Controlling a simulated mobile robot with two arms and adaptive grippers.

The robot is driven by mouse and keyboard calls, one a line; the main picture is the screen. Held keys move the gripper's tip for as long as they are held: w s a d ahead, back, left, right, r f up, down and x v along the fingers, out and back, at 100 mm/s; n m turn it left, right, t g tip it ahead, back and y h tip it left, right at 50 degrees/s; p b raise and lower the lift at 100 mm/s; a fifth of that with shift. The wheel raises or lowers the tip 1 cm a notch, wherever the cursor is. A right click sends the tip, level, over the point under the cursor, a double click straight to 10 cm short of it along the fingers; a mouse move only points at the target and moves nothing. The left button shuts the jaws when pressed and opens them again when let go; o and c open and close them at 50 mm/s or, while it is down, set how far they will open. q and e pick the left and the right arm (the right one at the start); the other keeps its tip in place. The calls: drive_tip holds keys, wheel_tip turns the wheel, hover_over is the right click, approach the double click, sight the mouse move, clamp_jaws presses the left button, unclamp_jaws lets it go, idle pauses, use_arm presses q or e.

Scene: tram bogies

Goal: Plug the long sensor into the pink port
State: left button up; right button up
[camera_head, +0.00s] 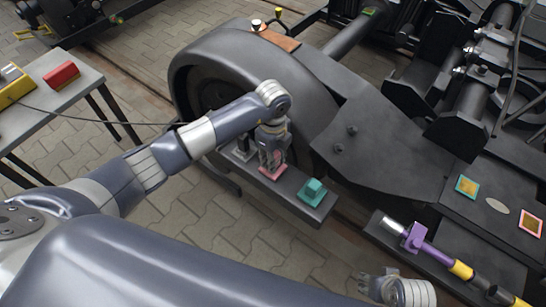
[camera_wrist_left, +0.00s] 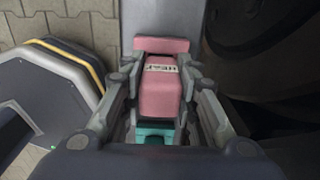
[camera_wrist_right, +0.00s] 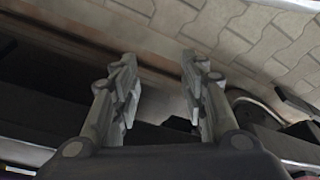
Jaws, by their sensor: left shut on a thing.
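My left gripper (camera_head: 271,160) points down at a narrow dark ledge and is shut on a pink block. The pink block (camera_wrist_left: 162,84) shows between the fingers in the left wrist view, with a white label and a wider pink base at its far end. In the head view the pink base (camera_head: 273,173) rests on or just above the ledge. I cannot tell which thing is the long sensor. A pink-edged square (camera_head: 531,222) lies on the dark plate at right. My right gripper (camera_wrist_right: 160,95) is open and empty.
A teal block (camera_head: 313,190) and a grey upright piece (camera_head: 243,150) stand on the ledge (camera_head: 322,212) either side. A teal-edged square (camera_head: 467,186) lies on the plate. A purple-and-yellow rod (camera_head: 438,254) lies at right. A side table (camera_head: 79,92) bears a red block (camera_head: 61,75).

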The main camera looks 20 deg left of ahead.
use_arm(q)
drive_tip(key=shift+f, duration=0.2)
use_arm(e)
drive_tip(key=shift+w+r, duration=0.15)
drive_tip(key=shift+r, duration=0.5)
use_arm(q)
drive_tip(key=shift+f, duration=0.2)
use_arm(e)
drive_tip(key=shift+r, duration=0.2)
use_arm(q)
drive_tip(key=o, duration=1.1)
drive_tip(key=shift+c, duration=0.2)
use_arm(e)
drive_tip(key=shift+s+r, duration=0.2)
use_arm(q)
wheel_tip(320, 180, up, 12)
drive_tip(key=shift+f, duration=0.1)
